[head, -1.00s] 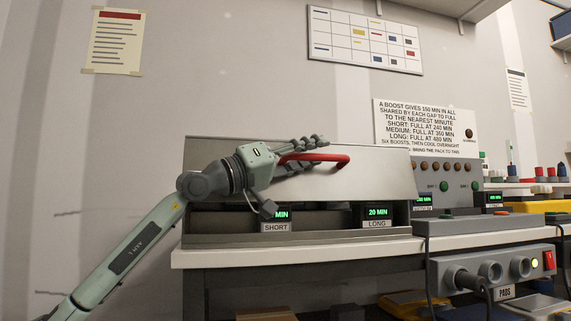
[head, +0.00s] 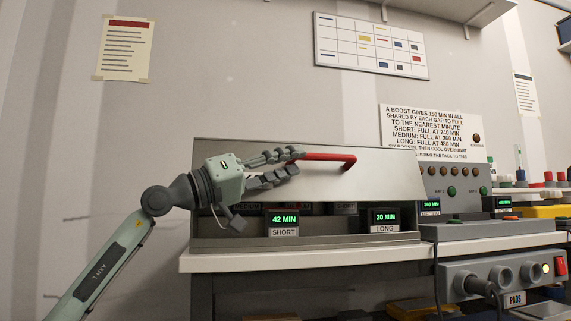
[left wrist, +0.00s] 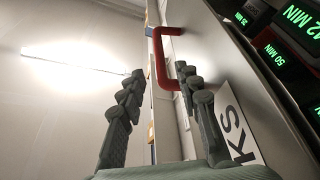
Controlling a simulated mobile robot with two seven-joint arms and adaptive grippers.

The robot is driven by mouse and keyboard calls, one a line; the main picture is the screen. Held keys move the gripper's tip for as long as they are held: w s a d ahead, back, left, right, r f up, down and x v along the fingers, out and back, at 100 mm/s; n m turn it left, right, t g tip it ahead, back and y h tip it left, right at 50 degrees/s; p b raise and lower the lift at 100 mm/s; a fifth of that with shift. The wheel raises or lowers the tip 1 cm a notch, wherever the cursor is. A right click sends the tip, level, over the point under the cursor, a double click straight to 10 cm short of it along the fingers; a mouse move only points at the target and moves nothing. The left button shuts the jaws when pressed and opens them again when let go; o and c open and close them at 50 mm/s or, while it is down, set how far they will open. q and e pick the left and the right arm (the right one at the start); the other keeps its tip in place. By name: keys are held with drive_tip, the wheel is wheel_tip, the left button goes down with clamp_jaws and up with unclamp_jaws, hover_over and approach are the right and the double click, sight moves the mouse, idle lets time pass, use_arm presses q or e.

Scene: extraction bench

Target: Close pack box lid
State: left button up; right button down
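The pack box (head: 330,238) sits on the bench, with a "42 MIN" display over a SHORT label and a "20 MIN" display over a LONG label at its front. Its pale grey lid (head: 385,185) stands raised, leaving an opening below its lower edge. A red handle (head: 325,157) is on the lid; it also shows in the left wrist view (left wrist: 160,62). My left gripper (head: 297,161) is at the handle's left end. In the left wrist view its fingers (left wrist: 160,76) are spread apart, the right one near the handle, with nothing clearly held. My right gripper is not in view.
A grey unit with buttons and displays (head: 455,182) stands right of the box. Below it is a socket panel (head: 500,275) with a PADS label and cable. A notice (head: 432,128) is behind the bench. The space left of the box is clear.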

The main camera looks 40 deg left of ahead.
use_arm(q)
drive_tip(key=shift+s+a+r, duration=0.15)
drive_tip(key=shift+s+a, duration=0.05)
drive_tip(key=shift+a, duration=0.1)
